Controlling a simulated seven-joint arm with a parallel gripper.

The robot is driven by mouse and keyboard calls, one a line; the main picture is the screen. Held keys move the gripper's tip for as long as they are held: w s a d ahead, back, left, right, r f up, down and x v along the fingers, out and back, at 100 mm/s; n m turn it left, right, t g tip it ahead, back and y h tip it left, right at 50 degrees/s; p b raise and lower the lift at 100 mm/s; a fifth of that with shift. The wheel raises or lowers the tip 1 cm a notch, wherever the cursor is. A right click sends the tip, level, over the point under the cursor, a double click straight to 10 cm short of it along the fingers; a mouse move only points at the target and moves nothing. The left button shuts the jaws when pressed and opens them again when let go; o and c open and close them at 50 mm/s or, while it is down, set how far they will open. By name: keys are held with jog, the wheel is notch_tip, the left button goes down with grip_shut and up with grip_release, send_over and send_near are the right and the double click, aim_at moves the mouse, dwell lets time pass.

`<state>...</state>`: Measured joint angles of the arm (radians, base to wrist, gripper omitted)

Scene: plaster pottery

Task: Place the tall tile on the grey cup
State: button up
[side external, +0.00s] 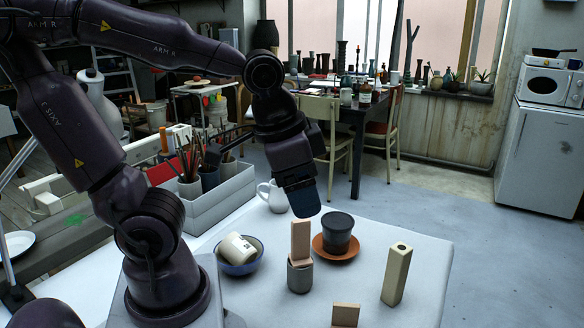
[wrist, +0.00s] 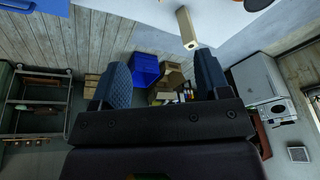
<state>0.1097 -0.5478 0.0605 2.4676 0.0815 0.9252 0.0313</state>
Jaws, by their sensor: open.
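The grey cup (side external: 299,278) stands on the white table in the side view. A tan tall tile (side external: 301,241) stands roughly upright at its top; I cannot tell whether it rests on the rim or partly inside. My gripper (side external: 304,208) is above and slightly behind the tile, apart from it. Its blue fingers (wrist: 163,75) are spread with nothing between them in the wrist view. The cup and tile do not show in the wrist view.
A dark lidded pot (side external: 337,231) sits on an orange saucer (side external: 321,249) close behind the cup. A cream hollow block (side external: 397,273) stands right, and a shorter tan tile (side external: 345,314) is in front. A blue bowl (side external: 240,268) holding a tipped white cup (side external: 236,248) and a white pitcher (side external: 275,197) are left.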

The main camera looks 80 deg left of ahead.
jog(key=shift+s+r+n+t, duration=0.35)
jog(key=shift+r+t, duration=0.2)
jog(key=shift+r, duration=0.25)
jog(key=shift+s+r+n+t, duration=0.35)
jog(key=shift+r+t, duration=0.2)
jog(key=shift+r, duration=0.2)
